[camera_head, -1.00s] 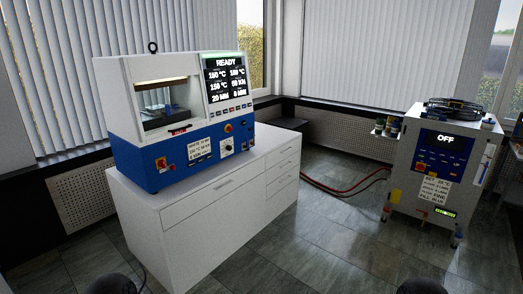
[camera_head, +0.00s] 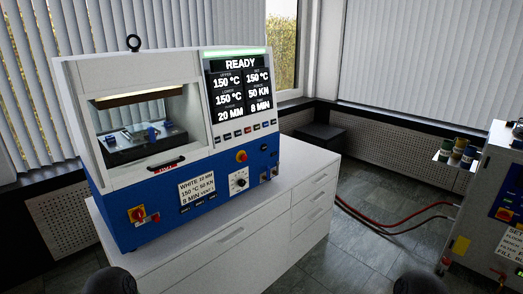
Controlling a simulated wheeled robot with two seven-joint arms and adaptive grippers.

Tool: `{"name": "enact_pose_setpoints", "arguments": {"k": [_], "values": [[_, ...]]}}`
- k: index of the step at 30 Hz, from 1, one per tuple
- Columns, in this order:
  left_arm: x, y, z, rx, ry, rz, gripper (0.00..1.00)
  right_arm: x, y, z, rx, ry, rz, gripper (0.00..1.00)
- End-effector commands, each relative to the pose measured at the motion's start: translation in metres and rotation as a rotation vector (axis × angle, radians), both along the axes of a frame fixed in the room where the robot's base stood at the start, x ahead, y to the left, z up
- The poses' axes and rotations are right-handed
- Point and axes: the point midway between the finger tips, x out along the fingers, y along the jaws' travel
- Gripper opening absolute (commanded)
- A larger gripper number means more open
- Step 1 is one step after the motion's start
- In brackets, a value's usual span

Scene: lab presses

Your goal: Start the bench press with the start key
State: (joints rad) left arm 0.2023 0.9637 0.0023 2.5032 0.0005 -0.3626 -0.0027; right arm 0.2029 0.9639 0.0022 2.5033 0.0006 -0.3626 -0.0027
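The bench press (camera_head: 165,195), white above and blue below, stands on a white cabinet. Its screen (camera_head: 240,88) reads READY, with 150 °C values, 50 KN, 20 MM and 8 MIN. A row of small keys (camera_head: 245,132) lies below the screen; their labels are too small to read, so I cannot tell which is the start key. The press chamber (camera_head: 145,133) shows a dark lower block with small blue parts. A handle (camera_head: 167,164) is below it. Neither gripper is in view; only dark rounded parts of mine show at the bottom edge.
A note card (camera_head: 197,189), a red knob (camera_head: 241,156), a white dial (camera_head: 238,182) and a red-yellow switch (camera_head: 138,215) are on the blue front. The white cabinet (camera_head: 245,240) has drawers. Red hoses (camera_head: 385,222) cross the floor to another machine (camera_head: 490,205) at right.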

Motion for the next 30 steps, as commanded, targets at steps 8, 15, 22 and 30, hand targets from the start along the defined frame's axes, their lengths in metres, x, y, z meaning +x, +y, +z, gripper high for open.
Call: {"name": "enact_pose_setpoints", "arguments": {"k": [8,15,22,30], "values": [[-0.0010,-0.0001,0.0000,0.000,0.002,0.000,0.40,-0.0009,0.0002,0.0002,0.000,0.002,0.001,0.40],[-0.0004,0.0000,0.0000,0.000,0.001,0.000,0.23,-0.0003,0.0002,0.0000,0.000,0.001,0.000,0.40],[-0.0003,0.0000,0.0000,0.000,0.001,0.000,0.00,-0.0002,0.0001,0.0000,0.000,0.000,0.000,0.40],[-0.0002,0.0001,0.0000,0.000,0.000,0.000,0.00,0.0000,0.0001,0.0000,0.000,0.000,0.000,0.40]]}}
